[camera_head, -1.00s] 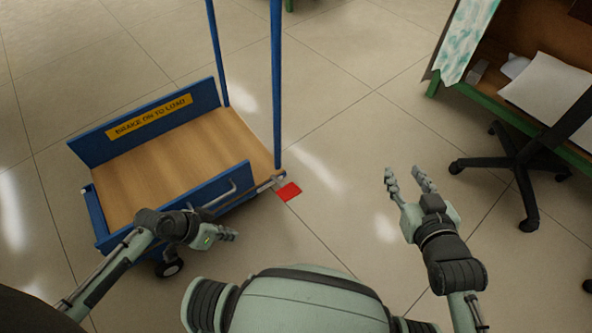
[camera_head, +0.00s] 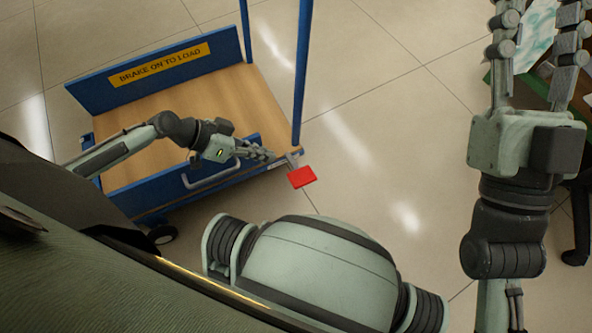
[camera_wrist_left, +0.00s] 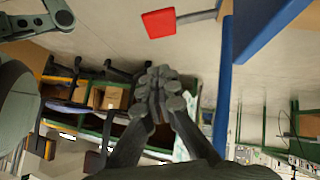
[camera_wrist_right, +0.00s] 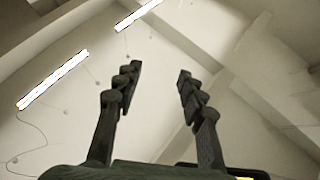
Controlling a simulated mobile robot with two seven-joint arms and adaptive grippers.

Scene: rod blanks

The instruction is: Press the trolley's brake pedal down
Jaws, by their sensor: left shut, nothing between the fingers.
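The trolley (camera_head: 180,150) has blue sides, a wooden deck and a yellow "BRAKE ON TO LOAD" label (camera_head: 160,64). Its red brake pedal (camera_head: 302,177) sticks out at the near right corner; it also shows in the left wrist view (camera_wrist_left: 159,22). I cannot tell if it is up or down. My left gripper (camera_head: 268,156) is shut and empty, close to the pedal on its left and apart from it. The left fingers (camera_wrist_left: 160,82) show closed together in the left wrist view. My right gripper (camera_head: 538,25) is open and empty, raised at the right.
A blue post (camera_head: 302,75) rises from the trolley's corner beside the pedal. A grey handle (camera_head: 210,178) is on the trolley's near side. Clear tiled floor (camera_head: 400,150) lies right of the pedal. A green-edged desk is partly hidden behind my right arm.

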